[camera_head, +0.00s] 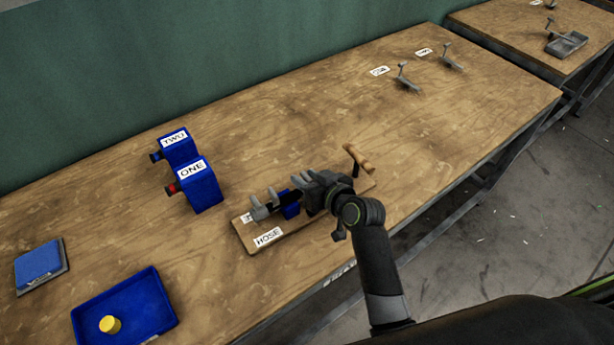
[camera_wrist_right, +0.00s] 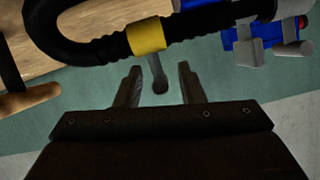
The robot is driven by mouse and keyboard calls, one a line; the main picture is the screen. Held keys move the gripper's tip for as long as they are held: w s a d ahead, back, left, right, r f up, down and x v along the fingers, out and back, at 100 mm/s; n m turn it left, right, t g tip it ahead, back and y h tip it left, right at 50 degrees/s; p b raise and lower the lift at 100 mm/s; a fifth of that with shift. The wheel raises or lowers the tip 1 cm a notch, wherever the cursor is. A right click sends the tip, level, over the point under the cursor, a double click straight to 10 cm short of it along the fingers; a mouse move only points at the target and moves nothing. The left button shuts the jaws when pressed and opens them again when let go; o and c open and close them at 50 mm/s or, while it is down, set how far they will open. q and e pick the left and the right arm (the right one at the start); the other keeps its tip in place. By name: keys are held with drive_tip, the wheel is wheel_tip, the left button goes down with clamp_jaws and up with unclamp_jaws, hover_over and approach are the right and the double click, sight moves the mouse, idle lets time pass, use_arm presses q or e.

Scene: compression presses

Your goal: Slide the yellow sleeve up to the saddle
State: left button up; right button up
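The yellow sleeve (camera_wrist_right: 147,36) is a band around a ribbed black hose (camera_wrist_right: 113,47) in the right wrist view. In the head view the sleeve cannot be made out behind my right gripper. A blue block with grey upright pieces (camera_wrist_right: 245,35) stands at the hose's right end; I cannot tell for sure whether it is the saddle. My right gripper (camera_wrist_right: 160,82) is open, its two fingers apart and pointing toward the sleeve without closing on it. In the head view my right gripper (camera_head: 306,182) is over the wooden board labelled HOSE (camera_head: 290,240). My left gripper is not in view.
Blue presses marked TWO (camera_head: 177,150) and ONE (camera_head: 205,190) stand left of the board. A blue tray (camera_head: 150,300) holding a yellow cylinder (camera_head: 110,324) lies at the front left. A wooden handle (camera_head: 356,158) rises at the board's right end. The table's middle right is clear.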

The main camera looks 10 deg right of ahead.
drive_tip(key=shift+w, duration=0.1)
drive_tip(key=shift+c, duration=0.4)
clamp_jaws()
